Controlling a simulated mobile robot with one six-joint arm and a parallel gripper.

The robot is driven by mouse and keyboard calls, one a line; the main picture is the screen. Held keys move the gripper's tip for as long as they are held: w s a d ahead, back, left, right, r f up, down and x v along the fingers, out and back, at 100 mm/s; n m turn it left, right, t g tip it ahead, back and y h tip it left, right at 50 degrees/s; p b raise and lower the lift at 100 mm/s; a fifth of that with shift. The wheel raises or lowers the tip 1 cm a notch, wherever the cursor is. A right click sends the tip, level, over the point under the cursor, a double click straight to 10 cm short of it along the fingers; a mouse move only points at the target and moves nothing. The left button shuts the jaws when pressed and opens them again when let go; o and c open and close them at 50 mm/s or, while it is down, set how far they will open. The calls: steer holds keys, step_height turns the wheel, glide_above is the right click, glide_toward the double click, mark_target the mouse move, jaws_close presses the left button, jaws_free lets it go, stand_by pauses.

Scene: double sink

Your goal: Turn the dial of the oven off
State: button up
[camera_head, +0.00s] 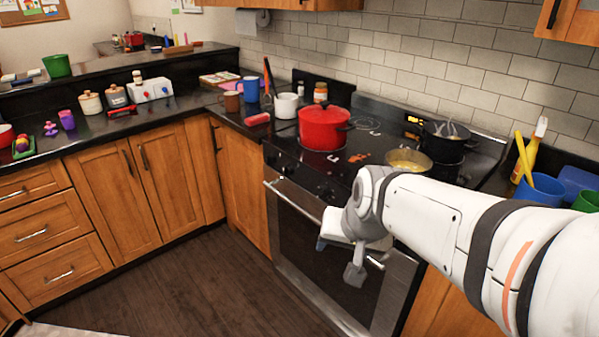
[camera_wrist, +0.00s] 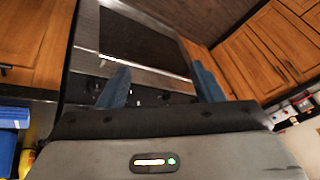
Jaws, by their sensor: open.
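The oven (camera_head: 312,232) is a steel-framed range with a dark glass door below a dark cooktop. Its dark control panel (camera_head: 300,182) runs along the cooktop's front edge, with small dark dials that are hard to make out. My arm covers the panel's right part in the head view. My gripper (camera_head: 340,262) hangs in front of the oven door's right half. In the wrist view, the two blue-grey fingers of my gripper (camera_wrist: 162,86) are wide apart with nothing between them. The oven door (camera_wrist: 145,42) lies beyond the fingers, and I see no finger clearly touching a dial.
A red pot (camera_head: 323,128), a pan of yellow food (camera_head: 408,160) and a black pot (camera_head: 447,142) stand on the cooktop. The oven handle (camera_head: 300,208) sticks out below the panel. The floor (camera_head: 190,285) left of the oven is clear.

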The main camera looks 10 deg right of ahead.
mark_target(320, 196)
steer(key=w+a+f+m+t+h+b, duration=0.25)
steer(key=w+m+t+b, duration=0.25)
steer(key=w+m+b, duration=0.85)
steer(key=w+a+f+m+t+h+b, duration=0.1)
steer(key=w+a+f+m+t+b, duration=0.45)
steer(key=w, duration=1.45)
steer(key=w+d+f+m+g+h+b, duration=0.25)
steer(key=f+m+h, duration=0.35)
steer(key=m, duration=0.6)
steer(key=w+d+f+m+g+h+b, duration=0.1)
steer(key=d+f+m+h+b, duration=0.15)
steer(key=f+m+h, duration=0.65)
steer(key=w+d+r+y, duration=0.1)
steer(key=d, duration=0.1)
steer(key=w+d+m+y, duration=0.1)
steer(key=w+d, duration=0.1)
steer(key=w+d+r+m+y, duration=0.1)
steer(key=d, duration=0.1)
steer(key=shift+w+r+g+b, duration=0.3)
steer(key=shift+w, duration=0.1)
steer(key=shift+y, duration=0.25)
steer(key=shift+c, duration=0.4)
steer(key=c, duration=0.9)
